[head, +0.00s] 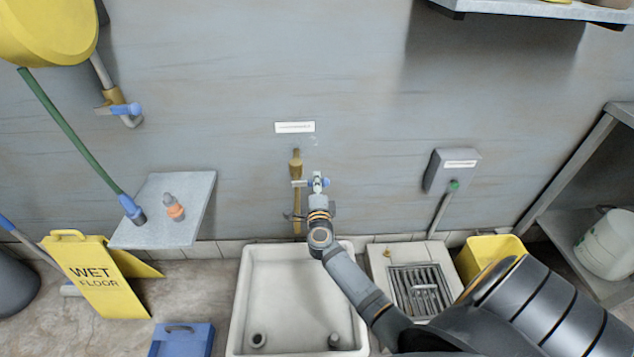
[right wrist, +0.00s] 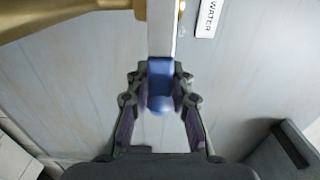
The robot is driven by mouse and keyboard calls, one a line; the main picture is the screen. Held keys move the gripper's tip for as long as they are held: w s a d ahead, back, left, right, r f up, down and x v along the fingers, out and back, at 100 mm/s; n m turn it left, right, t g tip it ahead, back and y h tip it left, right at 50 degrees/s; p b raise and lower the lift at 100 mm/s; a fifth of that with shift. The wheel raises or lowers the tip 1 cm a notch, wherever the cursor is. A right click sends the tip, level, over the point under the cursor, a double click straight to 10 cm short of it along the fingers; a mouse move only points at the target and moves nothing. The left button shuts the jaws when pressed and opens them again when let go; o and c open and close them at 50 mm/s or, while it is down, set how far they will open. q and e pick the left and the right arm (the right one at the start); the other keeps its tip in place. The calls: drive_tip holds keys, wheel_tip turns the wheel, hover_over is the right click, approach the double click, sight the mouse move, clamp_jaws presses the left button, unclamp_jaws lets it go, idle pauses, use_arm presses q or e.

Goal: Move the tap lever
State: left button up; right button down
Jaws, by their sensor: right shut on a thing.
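The tap's brass pipe (head: 297,205) runs down the wall above the white sink (head: 242,300). Its lever is pale metal with a blue end; the blue end (head: 326,182) shows just at my right gripper (head: 318,192). In the right wrist view the metal lever (right wrist: 163,30) comes down from the top, beside the brass body (right wrist: 70,15). My right gripper (right wrist: 160,105) has its fingers on both sides of the blue lever end (right wrist: 160,75) and is shut on it. My left gripper is out of view.
A second pipe fitting with a blue handle (head: 125,109) is at the upper left. A small shelf (head: 160,228) holds a bottle (head: 174,208). A grey wall box (head: 452,170) is to the right, above a floor drain (head: 420,290) and a yellow bucket (head: 488,255).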

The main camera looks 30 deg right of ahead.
sight(309, 180)
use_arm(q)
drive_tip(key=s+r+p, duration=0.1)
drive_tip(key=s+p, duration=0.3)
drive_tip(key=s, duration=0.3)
use_arm(e)
drive_tip(key=shift+a+r+n, duration=0.1)
drive_tip(key=shift+r+n, duration=0.8)
drive_tip(key=shift+n, duration=0.1)
drive_tip(key=n+p, duration=0.1)
drive_tip(key=p, duration=0.1)
drive_tip(key=r+n+p, duration=0.1)
drive_tip(key=n+p, duration=0.1)
drive_tip(key=a+r+n+p, duration=0.1)
drive_tip(key=n+p, duration=0.1)
drive_tip(key=p, duration=0.1)
drive_tip(key=shift+w+r, duration=0.15)
drive_tip(key=shift+w, duration=0.15)
use_arm(q)
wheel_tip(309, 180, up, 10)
drive_tip(key=p, duration=0.3)
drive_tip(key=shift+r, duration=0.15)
use_arm(e)
drive_tip(key=shift+w+a+r+n, duration=0.15)
drive_tip(key=shift+a+n, duration=0.05)
drive_tip(key=shift+n, duration=0.45)
drive_tip(key=shift+w+a+r+n, duration=0.1)
drive_tip(key=shift+a+r+n, duration=0.1)
drive_tip(key=shift+n, duration=0.45)
drive_tip(key=shift+f, duration=0.1)
